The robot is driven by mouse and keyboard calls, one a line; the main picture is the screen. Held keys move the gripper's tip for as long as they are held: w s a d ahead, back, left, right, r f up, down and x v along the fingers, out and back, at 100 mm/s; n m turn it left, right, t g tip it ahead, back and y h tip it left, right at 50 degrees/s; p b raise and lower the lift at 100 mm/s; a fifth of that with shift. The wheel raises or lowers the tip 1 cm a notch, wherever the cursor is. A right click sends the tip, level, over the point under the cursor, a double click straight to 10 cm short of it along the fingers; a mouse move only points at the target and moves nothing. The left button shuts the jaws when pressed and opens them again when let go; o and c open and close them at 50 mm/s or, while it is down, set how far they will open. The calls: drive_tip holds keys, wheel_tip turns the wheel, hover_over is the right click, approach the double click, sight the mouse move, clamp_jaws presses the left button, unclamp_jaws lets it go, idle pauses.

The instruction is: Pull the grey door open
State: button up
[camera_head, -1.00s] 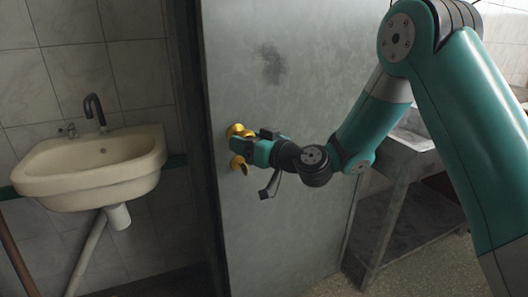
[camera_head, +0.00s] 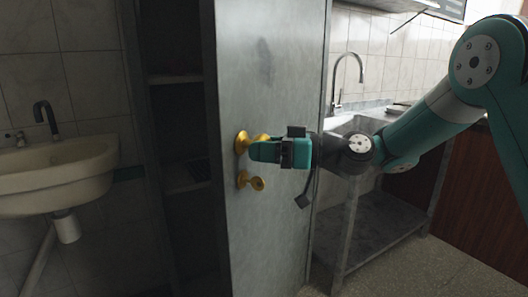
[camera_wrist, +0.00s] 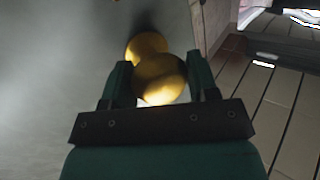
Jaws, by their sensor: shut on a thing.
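The grey door (camera_head: 262,85) stands ajar in the head view, with a dark gap along its left edge. It carries a brass knob (camera_head: 242,141) and, below it, a smaller brass fitting (camera_head: 257,184). My gripper (camera_head: 262,151) is shut on the brass knob from the right and hides part of it. In the wrist view the rounded knob (camera_wrist: 160,78) sits between the two green fingers of my gripper (camera_wrist: 159,88), with the door's pale surface (camera_wrist: 60,60) to the left.
Behind the door is a dark cupboard with shelves (camera_head: 176,78). A cream sink (camera_head: 55,183) hangs on the tiled wall at left. A metal sink stand (camera_head: 380,225) is close on the right, behind my arm. Open floor (camera_head: 420,272) shows at the lower right.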

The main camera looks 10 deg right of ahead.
drive_tip(key=shift+s+r, duration=0.1)
drive_tip(key=o, duration=1.3)
drive_tip(key=shift+d, duration=0.15)
